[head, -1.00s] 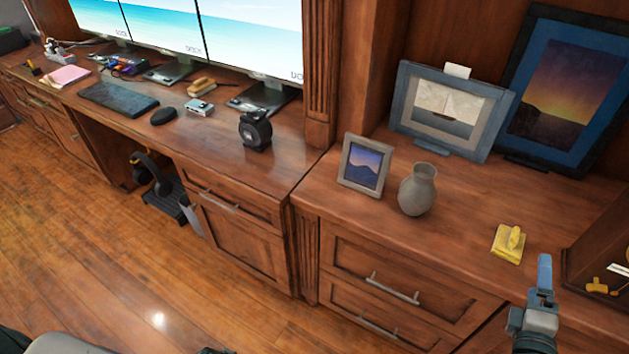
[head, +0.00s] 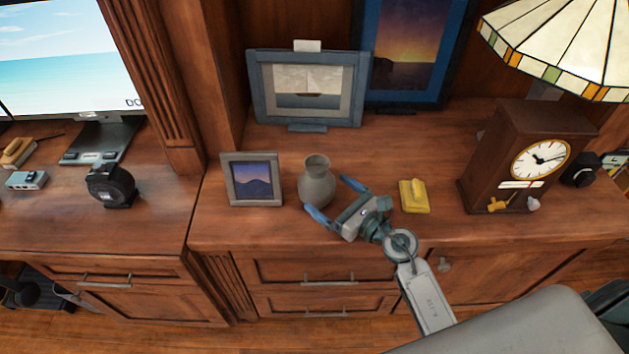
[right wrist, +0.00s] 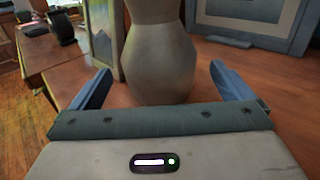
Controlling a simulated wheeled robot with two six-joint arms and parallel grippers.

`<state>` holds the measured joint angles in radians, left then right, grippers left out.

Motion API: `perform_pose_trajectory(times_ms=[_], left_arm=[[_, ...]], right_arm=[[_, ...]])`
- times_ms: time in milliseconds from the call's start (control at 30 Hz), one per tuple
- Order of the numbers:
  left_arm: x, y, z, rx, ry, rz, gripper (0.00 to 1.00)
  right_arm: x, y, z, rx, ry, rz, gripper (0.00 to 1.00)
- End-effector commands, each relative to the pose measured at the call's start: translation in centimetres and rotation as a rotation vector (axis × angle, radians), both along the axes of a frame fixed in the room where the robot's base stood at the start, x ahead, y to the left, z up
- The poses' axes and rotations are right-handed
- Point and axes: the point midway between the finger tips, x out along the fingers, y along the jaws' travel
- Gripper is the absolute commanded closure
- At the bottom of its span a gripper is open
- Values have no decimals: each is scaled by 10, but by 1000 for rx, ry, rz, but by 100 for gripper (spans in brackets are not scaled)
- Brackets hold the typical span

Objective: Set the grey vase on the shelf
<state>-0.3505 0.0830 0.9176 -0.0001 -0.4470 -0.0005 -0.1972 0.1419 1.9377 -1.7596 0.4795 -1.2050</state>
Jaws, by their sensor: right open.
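The grey vase (head: 317,182) stands upright on the wooden counter (head: 430,135), right of a small framed picture. It also shows in the right wrist view (right wrist: 160,60), just beyond and between my finger tips, with its top cut off. My right gripper (head: 332,199) is open and empty, its blue fingers pointing at the vase from the right and front. In the head view one finger is in front of the vase's lower right side and the other is to its right. I cannot tell whether they touch it. My left gripper is not in view.
The small framed picture (head: 252,180) is close left of the vase. Larger frames (head: 307,88) stand behind. A yellow object (head: 413,196), a clock (head: 525,158) and a stained-glass lamp (head: 560,45) are to the right. Bare counter lies behind the vase.

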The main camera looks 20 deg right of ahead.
Motion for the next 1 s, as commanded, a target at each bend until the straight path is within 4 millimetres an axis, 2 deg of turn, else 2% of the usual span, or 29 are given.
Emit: perform_pose_trajectory(times_ms=[400,700,767,1000], left_arm=[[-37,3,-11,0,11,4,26],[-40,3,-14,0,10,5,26],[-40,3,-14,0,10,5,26],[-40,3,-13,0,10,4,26]], right_arm=[[41,24,1,3,1,-1,0],[46,26,0,2,0,-1,0],[46,26,0,2,0,-1,10],[45,26,0,2,0,-1,55]])
